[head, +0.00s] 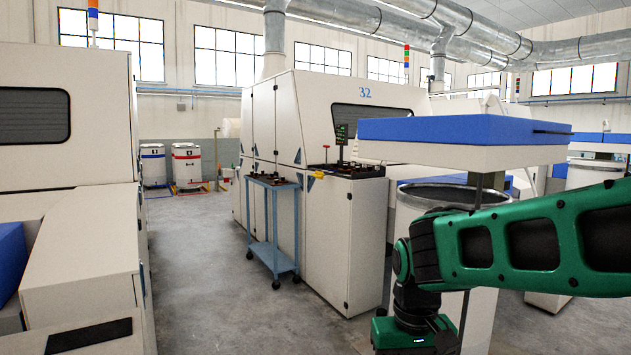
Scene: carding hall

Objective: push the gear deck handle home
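The machine marked 32 (365,93) stands in the middle of the head view. A dark, open deck (347,171) with small parts on it is set at its front right corner, below a slanted hood. A small yellow piece (318,175) is at the deck's left front edge, and a thin upright with a red top (326,152) rises behind it. Which of these is the gear deck handle, and how far it is in, is too small to tell. My green arm reaches in from the right, well in front of the deck. My gripper's fingers are below the frame.
A blue wheeled cart (270,183) with parts on top stands left of the deck, close to the machine. A blue-topped white unit (463,138) over a large can (436,194) stands to the right. The grey aisle floor (215,290) is clear on the left.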

